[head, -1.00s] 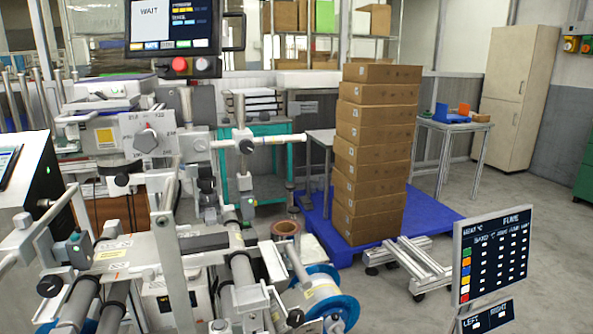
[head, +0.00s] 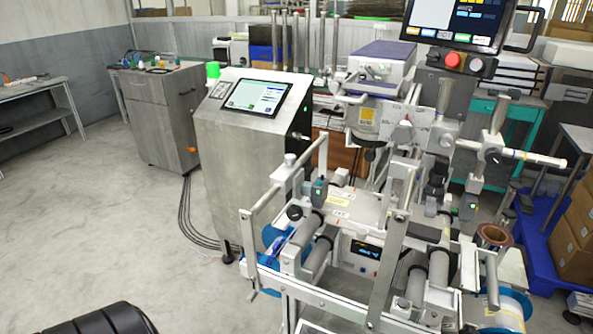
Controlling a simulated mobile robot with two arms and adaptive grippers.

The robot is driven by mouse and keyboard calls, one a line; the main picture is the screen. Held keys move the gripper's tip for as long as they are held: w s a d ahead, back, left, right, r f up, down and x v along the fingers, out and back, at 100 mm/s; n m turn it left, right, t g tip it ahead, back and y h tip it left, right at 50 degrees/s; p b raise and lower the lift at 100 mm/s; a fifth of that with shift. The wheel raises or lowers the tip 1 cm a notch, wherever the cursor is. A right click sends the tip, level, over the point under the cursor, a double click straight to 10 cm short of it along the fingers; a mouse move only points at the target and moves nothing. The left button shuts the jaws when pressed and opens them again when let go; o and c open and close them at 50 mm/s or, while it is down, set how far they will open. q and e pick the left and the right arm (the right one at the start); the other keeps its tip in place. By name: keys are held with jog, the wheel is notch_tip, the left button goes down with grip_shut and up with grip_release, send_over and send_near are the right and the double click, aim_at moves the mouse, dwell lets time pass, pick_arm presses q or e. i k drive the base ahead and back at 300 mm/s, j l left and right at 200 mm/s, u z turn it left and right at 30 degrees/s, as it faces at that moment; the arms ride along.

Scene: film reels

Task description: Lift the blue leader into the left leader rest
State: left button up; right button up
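The machine has a blue-flanged reel at its left side (head: 271,238), partly hidden by the frame bars. Another blue-flanged reel (head: 492,322) is at its lower right, cut by the bottom edge. Rollers (head: 318,255) and white bars lie between them. I cannot pick out the blue leader or the left leader rest with certainty. Neither of my grippers is in view.
A steel console (head: 235,150) with a screen stands left of the machine, cables trailing on the floor. A grey cabinet (head: 160,115) with small coloured items stands behind, a grey table (head: 35,115) at far left. Open floor lies left. Cardboard boxes (head: 575,235) stand at right.

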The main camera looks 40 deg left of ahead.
aim_at(275, 247)
jog(key=u, duration=1.5)
jog(key=i+j+u, duration=0.25)
jog(key=j+u, duration=0.15)
jog(key=i+j+u, duration=0.75)
jog(key=i+j, duration=0.1)
jog(key=i, duration=0.45)
jog(key=i+j, duration=0.1)
jog(key=i, duration=0.4)
jog(key=i+z, duration=0.65)
jog(key=z, duration=0.15)
jog(key=i+j+z, duration=0.1)
jog(key=i+z, duration=0.3)
jog(key=i+j+z, duration=0.15)
jog(key=z, duration=0.25)
jog(key=i+j+z, duration=0.25)
jog(key=z, duration=0.15)
jog(key=j, duration=0.1)
